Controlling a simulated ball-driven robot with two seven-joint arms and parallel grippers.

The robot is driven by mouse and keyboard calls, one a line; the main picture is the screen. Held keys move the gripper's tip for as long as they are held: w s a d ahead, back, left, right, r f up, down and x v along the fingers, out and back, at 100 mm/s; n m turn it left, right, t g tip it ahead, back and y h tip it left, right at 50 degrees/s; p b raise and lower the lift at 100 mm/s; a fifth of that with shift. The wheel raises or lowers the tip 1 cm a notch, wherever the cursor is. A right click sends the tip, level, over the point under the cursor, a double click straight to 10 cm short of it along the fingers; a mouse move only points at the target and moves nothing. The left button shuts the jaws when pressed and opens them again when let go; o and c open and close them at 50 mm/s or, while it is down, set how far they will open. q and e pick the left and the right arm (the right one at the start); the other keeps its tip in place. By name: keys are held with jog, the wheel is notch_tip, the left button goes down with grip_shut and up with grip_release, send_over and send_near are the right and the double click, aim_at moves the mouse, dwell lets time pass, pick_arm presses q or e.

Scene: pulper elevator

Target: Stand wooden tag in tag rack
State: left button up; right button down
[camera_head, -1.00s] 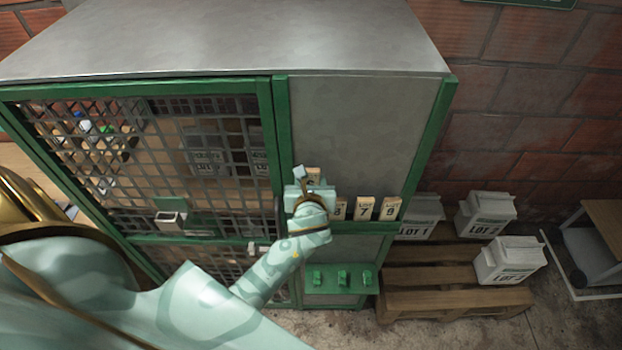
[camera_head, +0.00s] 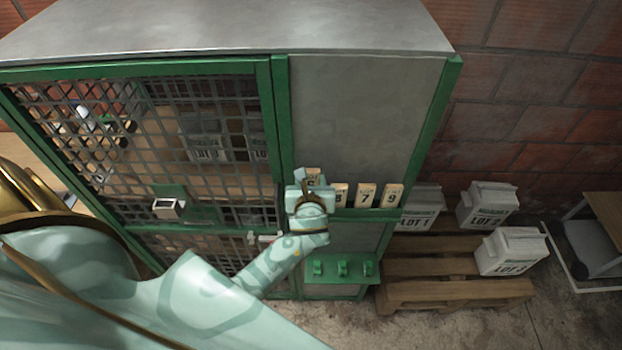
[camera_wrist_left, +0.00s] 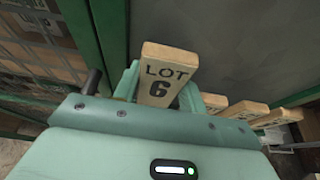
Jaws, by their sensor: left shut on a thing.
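A pale wooden tag (camera_wrist_left: 168,75) marked LOT 6 stands near upright between the fingers of my left gripper (camera_wrist_left: 160,92) in the left wrist view. In the head view the gripper (camera_head: 307,184) is at the cabinet's grey panel, and the tag's top (camera_head: 313,173) shows above it. Other tags marked 8 (camera_head: 340,193), 7 (camera_head: 365,195) and 9 (camera_head: 392,195) stand in a row to its right, along a green ledge (camera_head: 365,214). The gripper hides the LOT 6 tag's foot, so I cannot tell whether it touches the ledge. My right gripper is out of view.
A mesh door (camera_head: 150,150) with a green frame is left of the panel. A green shelf (camera_head: 335,279) with three small green pieces is below the ledge. White LOT boxes (camera_head: 487,205) stand on a wooden pallet (camera_head: 455,292) at the right.

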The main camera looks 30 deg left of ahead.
pick_arm(q)
jog(key=shift+f, duration=0.25)
jog(key=shift+p, duration=0.3)
jog(key=shift+f, duration=0.15)
dwell(0.8)
jog(key=shift+f, duration=0.2)
dwell(0.3)
jog(key=shift+f, duration=0.15)
jog(key=shift+f+b, duration=0.65)
jog(key=shift+f, duration=0.15)
jog(key=shift+f+b, duration=0.35)
jog(key=shift+f, duration=0.05)
